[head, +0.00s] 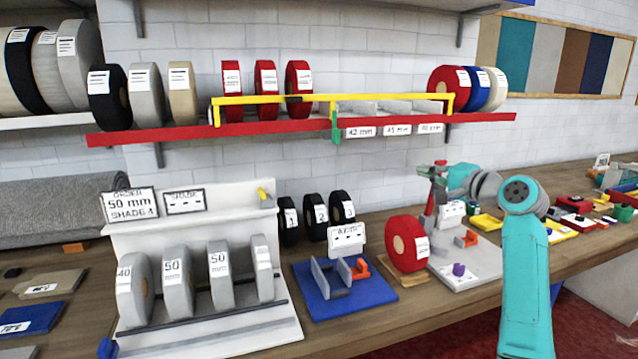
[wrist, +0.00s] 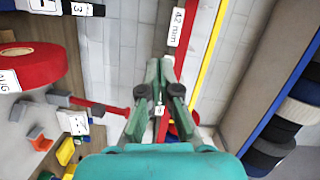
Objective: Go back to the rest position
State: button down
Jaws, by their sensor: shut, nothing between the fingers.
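My gripper (wrist: 165,65) shows in the wrist view with its two green-grey fingers together and nothing between them. In the head view my teal arm rises at the right and bends left, with the gripper (head: 432,170) above the bench, near a red-handled fixture. The fingers are small there and partly mixed with that fixture. The gripper is apart from the red shelf (head: 290,130) above it. The wrist view is turned sideways and shows the shelf's 42 mm label (wrist: 177,27) beyond the fingertips.
A large red roll (head: 404,244) stands on a wooden base on the bench. A blue jig (head: 345,304) and a white rack (head: 205,330) with grey rolls stand left of it. A yellow rail (head: 330,98) runs along the shelf. Coloured parts crowd the bench's right end.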

jog(key=s+a+f+h, duration=0.1)
jog(key=s+f, duration=0.2)
jog(key=f, duration=0.6)
jog(key=s+f+h, duration=0.2)
jog(key=f, duration=0.8)
jog(key=s+a+f+h, duration=0.1)
jog(key=s+f, duration=0.2)
jog(key=f, duration=0.6)
jog(key=s+a+f+h, duration=0.2)
jog(key=s+f+h, duration=0.1)
jog(key=s+f, duration=1.4)
jog(key=s+a+f+n+h, duration=0.1)
jog(key=s+f+n, duration=0.15)
jog(key=s, duration=0.95)
jog(key=s+a+f+n+h, duration=0.1)
jog(key=s+f, duration=0.2)
jog(key=s, duration=0.9)
jog(key=s+r+n, duration=0.3)
jog(key=s+r, duration=0.2)
jog(key=s, duration=0.6)
jog(key=s+a+r+n, duration=0.1)
jog(key=s+r+n, duration=0.2)
jog(key=s, duration=0.8)
notch_tip(320, 180, up, 2)
jog(key=shift+a+r, duration=0.2)
jog(key=shift+r, duration=0.05)
